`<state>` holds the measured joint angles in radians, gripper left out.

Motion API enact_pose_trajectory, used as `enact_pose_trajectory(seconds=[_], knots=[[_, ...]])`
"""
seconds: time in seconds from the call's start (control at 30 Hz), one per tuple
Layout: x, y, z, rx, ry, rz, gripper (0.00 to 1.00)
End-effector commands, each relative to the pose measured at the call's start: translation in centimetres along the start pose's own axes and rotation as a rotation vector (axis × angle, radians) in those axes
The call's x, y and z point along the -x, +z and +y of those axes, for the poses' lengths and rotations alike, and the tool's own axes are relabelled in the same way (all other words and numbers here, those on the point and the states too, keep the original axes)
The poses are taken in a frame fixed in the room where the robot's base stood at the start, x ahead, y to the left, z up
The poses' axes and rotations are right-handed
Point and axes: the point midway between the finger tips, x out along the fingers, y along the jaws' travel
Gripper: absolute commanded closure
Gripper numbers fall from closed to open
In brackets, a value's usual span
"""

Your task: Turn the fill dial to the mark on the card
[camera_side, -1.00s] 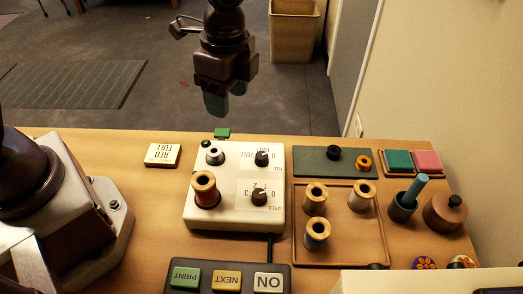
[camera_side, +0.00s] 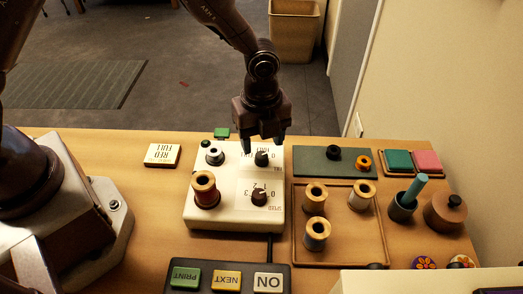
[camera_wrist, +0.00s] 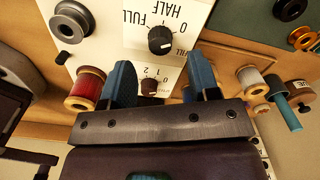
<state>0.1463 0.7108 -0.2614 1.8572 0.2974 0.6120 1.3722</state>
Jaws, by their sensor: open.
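The fill dial (camera_side: 262,158) is a black knob at the far right of the white machine (camera_side: 228,215). In the wrist view the fill dial (camera_wrist: 160,40) stands beside the printed words HALF, FULL and FILL; I cannot tell for sure which mark its pointer meets. The card (camera_side: 162,155) lies flat left of the machine and reads RED FULL. My gripper (camera_side: 262,144) is open and empty, with its fingers just above and either side of the fill dial. In the wrist view the gripper (camera_wrist: 160,74) shows blue fingers, apart from the knob.
A speed dial (camera_side: 259,197) and a red thread spool (camera_side: 204,190) stand on the machine, nearer the front. A small grey spool (camera_side: 214,155) is at its far left. A wooden tray (camera_side: 341,250) with several spools lies right. A button panel (camera_side: 228,266) lies in front.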

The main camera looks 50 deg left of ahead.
Motion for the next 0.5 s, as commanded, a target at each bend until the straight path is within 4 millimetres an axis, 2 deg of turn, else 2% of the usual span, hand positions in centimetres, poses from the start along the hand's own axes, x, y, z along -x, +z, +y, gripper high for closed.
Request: enact_pose_trajectory(seconds=[0.03,0.2,0.5], knots=[[-1.1,0.0,0.1,-0.001,0.004,0.000,0.44],[-3.3,0.0,0.0,0.001,0.003,0.000,0.44],[-4.3,0.0,0.0,0.001,-0.001,0.000,0.44]])
